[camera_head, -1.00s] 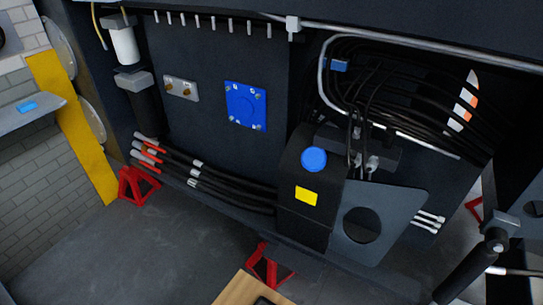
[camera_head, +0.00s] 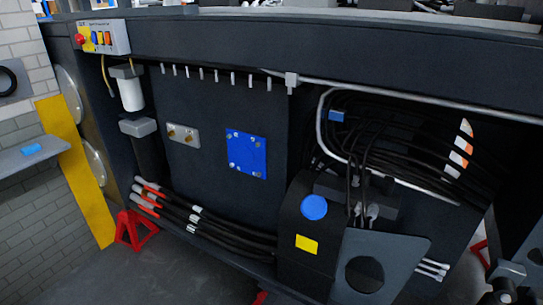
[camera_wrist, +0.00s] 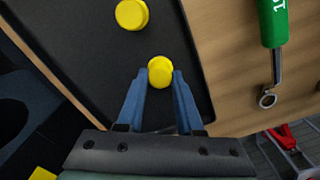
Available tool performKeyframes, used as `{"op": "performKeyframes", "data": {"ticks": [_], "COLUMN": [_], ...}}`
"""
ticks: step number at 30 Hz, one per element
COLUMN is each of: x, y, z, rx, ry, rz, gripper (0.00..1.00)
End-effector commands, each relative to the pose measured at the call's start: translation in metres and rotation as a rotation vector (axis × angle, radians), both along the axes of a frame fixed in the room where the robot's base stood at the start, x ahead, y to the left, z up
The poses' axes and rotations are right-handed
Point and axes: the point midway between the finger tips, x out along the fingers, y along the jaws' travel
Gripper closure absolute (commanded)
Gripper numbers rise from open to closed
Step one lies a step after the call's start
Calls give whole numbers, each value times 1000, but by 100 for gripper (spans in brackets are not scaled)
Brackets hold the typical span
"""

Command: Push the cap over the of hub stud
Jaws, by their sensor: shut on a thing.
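My gripper (camera_wrist: 160,77) shows in the wrist view with its two blue fingers shut on a yellow cap (camera_wrist: 159,68). The held cap is over a black tray (camera_wrist: 85,55); I cannot tell whether it touches the tray. A second round yellow cap (camera_wrist: 131,14) lies on the tray, apart from the fingers. In the head view, the dark chassis wall carries a square blue plate (camera_head: 246,155) with light bolt heads near its corners, and a small grey plate with two brass fittings (camera_head: 183,136). No part is clearly marked as the hub stud. My gripper does not show in the head view.
The tray lies on a wooden surface (camera_wrist: 235,60) beside a green-handled wrench (camera_wrist: 275,50). A black tank with a blue lid (camera_head: 314,207), hoses (camera_head: 205,225) and a red stand (camera_head: 133,230) are by the chassis. Grey floor lies in front at left.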

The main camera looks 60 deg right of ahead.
Motion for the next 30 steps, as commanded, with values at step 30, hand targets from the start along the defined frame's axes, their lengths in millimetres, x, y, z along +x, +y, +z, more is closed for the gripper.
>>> {"op": "performKeyframes", "data": {"ticks": [30], "x": [32], "y": [14], "z": [60], "rx": [-5], "ry": [-7], "rz": [79], "gripper": [96]}}
